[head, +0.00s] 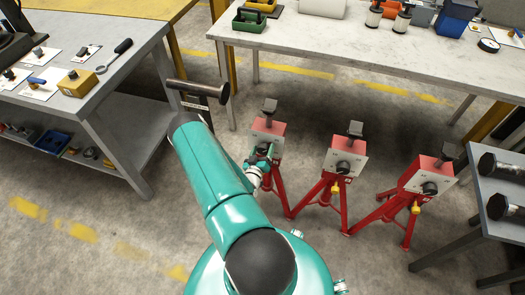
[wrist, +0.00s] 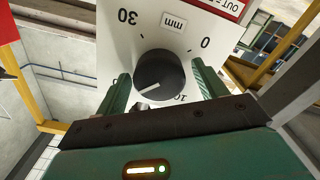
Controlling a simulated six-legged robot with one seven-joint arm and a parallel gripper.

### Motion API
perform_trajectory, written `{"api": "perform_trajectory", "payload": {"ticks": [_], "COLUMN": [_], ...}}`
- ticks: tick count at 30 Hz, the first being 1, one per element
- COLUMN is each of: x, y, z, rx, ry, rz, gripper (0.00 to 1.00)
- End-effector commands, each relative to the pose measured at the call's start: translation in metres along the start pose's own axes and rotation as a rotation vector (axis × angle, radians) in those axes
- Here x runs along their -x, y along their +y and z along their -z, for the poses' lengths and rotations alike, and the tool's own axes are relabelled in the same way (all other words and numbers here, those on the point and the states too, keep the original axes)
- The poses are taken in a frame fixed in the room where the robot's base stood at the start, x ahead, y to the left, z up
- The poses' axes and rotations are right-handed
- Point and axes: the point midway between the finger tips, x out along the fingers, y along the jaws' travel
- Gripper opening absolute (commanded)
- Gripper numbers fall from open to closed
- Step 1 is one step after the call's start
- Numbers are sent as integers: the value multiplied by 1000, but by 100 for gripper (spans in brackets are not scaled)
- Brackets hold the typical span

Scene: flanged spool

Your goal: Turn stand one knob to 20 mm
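Three red tripod stands, each with a white dial face and a dark knob, stand in a row in the head view. My gripper (head: 261,154) is at the face of the leftmost stand (head: 270,127). In the wrist view, the round black knob (wrist: 160,75) sits on the white dial plate (wrist: 118,35), seen upside down. The plate shows 30 upper left, 0 upper right and 10 lower right; the 20 is hidden. The knob's white line points lower left. My gripper (wrist: 163,83) is open, its green fingers either side of the knob with small gaps.
The middle stand (head: 344,158) and right stand (head: 425,178) are to the right. A grey workbench (head: 120,60) with tools is at the left, a long table (head: 350,50) behind. A dark bar on a post (head: 198,90) stands near my arm.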

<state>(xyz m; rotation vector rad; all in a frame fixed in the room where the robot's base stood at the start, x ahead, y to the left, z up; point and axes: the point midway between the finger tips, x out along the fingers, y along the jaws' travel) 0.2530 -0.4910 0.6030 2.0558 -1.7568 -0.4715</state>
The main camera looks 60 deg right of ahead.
Motion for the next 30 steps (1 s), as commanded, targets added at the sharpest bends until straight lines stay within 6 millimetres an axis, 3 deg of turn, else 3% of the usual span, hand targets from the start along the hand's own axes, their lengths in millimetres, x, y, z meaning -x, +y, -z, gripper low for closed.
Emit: {"api": "perform_trajectory", "payload": {"ticks": [7, 11, 24, 30], "x": [2, 14, 106, 133], "y": [0, -1, -1, 0], "z": [0, 0, 0, 0], "rx": [0, 0, 1, 1], "ry": [0, 0, 0, 0], "rz": [0, 2, 4, 2], "gripper": [71, 71, 71, 71]}}
